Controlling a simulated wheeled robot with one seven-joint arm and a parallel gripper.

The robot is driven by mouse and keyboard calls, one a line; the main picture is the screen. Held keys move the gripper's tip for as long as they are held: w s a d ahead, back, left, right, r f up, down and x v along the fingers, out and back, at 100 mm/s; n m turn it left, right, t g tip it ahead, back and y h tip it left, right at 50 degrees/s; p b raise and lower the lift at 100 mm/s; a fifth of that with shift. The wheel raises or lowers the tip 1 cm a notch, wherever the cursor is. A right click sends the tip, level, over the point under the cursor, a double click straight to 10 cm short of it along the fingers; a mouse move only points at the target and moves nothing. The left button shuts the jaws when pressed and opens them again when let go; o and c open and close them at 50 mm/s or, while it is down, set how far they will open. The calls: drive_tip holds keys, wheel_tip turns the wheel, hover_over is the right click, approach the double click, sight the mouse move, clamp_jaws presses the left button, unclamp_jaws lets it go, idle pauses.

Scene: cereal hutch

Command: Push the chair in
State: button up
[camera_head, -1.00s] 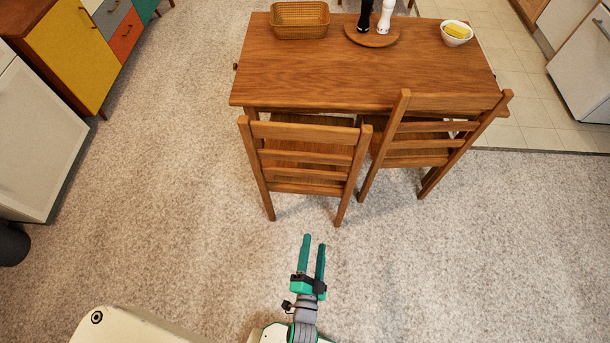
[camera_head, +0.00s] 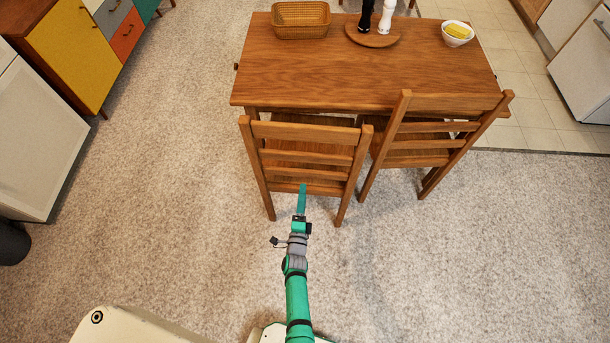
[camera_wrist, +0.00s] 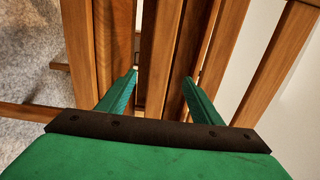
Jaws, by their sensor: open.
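Two wooden ladder-back chairs stand at the near side of the wooden table (camera_head: 340,75). The left chair (camera_head: 305,131) stands straight, its seat partly under the tabletop. The right chair (camera_head: 440,103) is turned at an angle, its back close to the table edge. My gripper (camera_head: 302,190) is at the lower back of the left chair in the head view; whether it touches is unclear. In the wrist view my gripper (camera_wrist: 160,85) is open, its two green fingers apart and pointing at wooden slats (camera_wrist: 158,50) of a chair. Nothing is held between them.
On the table are a wicker basket (camera_head: 300,20), a round wooden board (camera_head: 372,40) with dark and white shakers, and a white bowl (camera_head: 457,34) with something yellow. A colourful cabinet (camera_head: 65,50) stands at left. Carpet is clear around the chairs' near side.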

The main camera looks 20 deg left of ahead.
sight(305, 176)
drive_tip(key=x, duration=1)
drive_tip(key=shift+w, duration=0.2)
clamp_jaws()
